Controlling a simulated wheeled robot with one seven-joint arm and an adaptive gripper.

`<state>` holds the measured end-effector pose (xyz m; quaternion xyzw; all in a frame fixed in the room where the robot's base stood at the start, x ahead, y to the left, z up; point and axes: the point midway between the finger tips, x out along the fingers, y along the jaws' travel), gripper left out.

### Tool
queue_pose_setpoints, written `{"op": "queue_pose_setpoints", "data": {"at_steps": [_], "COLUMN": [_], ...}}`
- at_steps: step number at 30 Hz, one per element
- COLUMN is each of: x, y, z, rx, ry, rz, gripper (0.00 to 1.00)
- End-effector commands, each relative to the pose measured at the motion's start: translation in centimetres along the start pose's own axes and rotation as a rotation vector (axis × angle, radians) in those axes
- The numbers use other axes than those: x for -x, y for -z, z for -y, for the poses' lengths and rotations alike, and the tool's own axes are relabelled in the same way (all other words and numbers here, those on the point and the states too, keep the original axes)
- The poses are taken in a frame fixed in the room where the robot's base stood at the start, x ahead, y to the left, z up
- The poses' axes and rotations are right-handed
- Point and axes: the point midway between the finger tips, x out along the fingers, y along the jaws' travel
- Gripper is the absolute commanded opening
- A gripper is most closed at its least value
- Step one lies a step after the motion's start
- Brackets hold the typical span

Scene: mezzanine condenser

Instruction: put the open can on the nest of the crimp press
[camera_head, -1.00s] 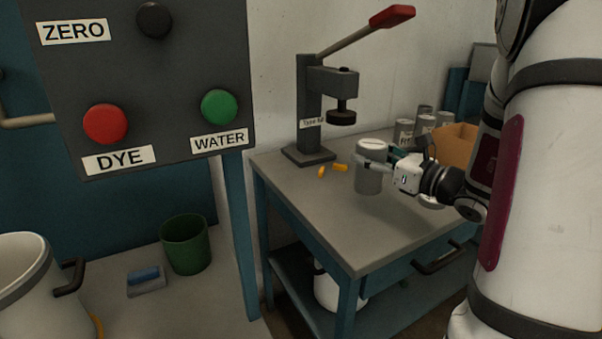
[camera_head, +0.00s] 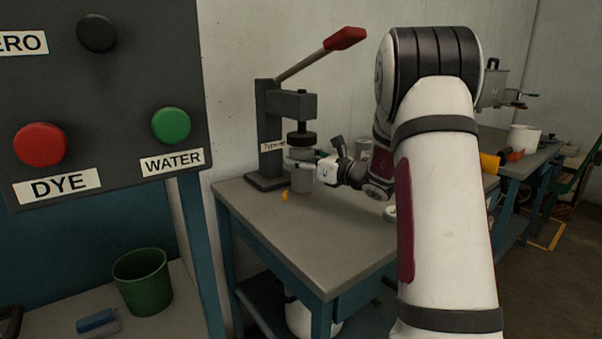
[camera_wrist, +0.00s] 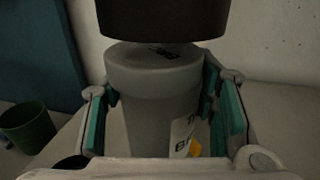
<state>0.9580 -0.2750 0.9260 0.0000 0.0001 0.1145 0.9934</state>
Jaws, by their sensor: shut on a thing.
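The can (camera_head: 302,178) is a grey cylinder, held upright between the fingers of my gripper (camera_head: 314,168). In the wrist view the can (camera_wrist: 153,95) fills the space between the teal finger pads of my gripper (camera_wrist: 160,115), and a label shows on its side. The crimp press (camera_head: 268,130) stands at the back of the bench, with its red-tipped lever raised. Its dark round head (camera_head: 301,139) is just above the can; it also shows in the wrist view (camera_wrist: 163,18). The nest is hidden behind the can, so I cannot tell whether the can touches it.
The grey bench (camera_head: 300,235) is mostly clear in front. A small orange piece (camera_head: 285,195) lies near the can. A button panel (camera_head: 100,100) stands at the left, above a green bucket (camera_head: 143,282). Another bench (camera_head: 520,160) stands at the far right.

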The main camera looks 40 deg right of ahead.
Motion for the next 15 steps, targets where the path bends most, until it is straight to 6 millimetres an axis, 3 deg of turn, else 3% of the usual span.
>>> {"op": "queue_pose_setpoints", "data": {"at_steps": [9, 15], "x": [-0.5, -0.4], "y": [3.4, 3.4], "z": [0.1, 0.1], "rx": [-0.001, 0.001], "ry": [-0.001, -0.001], "rz": [0.002, 0.003], "gripper": [0.00, 0.00]}}
